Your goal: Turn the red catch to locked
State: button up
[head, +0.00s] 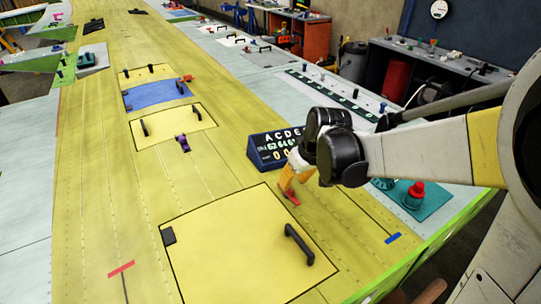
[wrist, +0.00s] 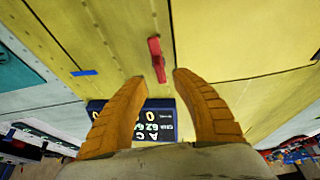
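The red catch (head: 292,198) is a small bar on the yellow wing skin, beside the far right edge of the large yellow panel (head: 240,250). In the wrist view the catch (wrist: 156,58) lies nearly upright in the picture. My gripper (head: 290,184) points down at the catch, its orange fingers partly hiding it. In the wrist view my gripper (wrist: 158,76) is open. The near end of the catch shows in the gap between the fingertips, with space on both sides. I cannot tell the remaining height or whether the catch is locked.
A dark blue display box (head: 268,150) stands close behind my gripper. A black handle (head: 299,244) rises from the large panel. A teal base with a red knob (head: 416,190) is to the right. A blue strip (head: 392,238) and a purple fitting (head: 182,142) are on the skin.

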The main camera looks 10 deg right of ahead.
aim_at(289, 191)
jog(key=x, duration=0.5)
jog(key=shift+w+f+b, duration=0.1)
jog(key=shift+w+b, duration=0.05)
jog(key=shift+b, duration=0.25)
grip_shut()
